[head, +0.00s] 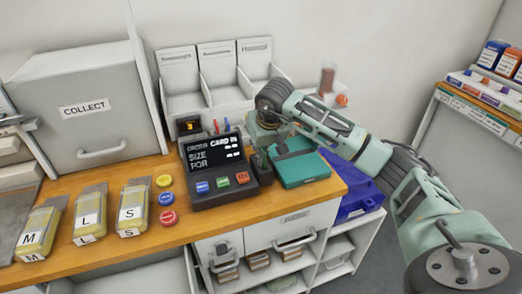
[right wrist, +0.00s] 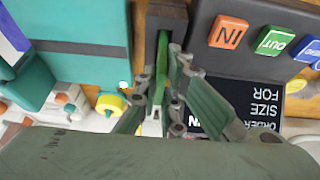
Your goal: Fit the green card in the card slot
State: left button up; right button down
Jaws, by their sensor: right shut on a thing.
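The green card (right wrist: 162,55) is a thin upright strip between the fingers of my right gripper (right wrist: 161,85) in the right wrist view. My right gripper is shut on it. The card's far end meets the dark card slot block (right wrist: 168,14); I cannot tell how deep it sits. In the head view my right gripper (head: 264,140) is directly above the slot block (head: 262,172), beside the order terminal (head: 217,172). The gripper mostly hides the card there. The terminal's screen shows "CARD IN" and "SIZE FOR". My left gripper is not in view.
A teal box (head: 303,168) stands close right of the slot block. Terminal buttons, pens and a paper rack (head: 200,85) are near. Yellow packs (head: 90,212) marked M, L and S and coloured discs (head: 166,198) lie left. A grey COLLECT locker (head: 85,110) stands behind.

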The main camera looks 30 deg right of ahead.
jog(key=c, duration=1.8)
grip_release()
jog(key=shift+r, duration=0.1)
jog(key=shift+r+p, duration=3)
jog(key=shift+r, duration=1.4)
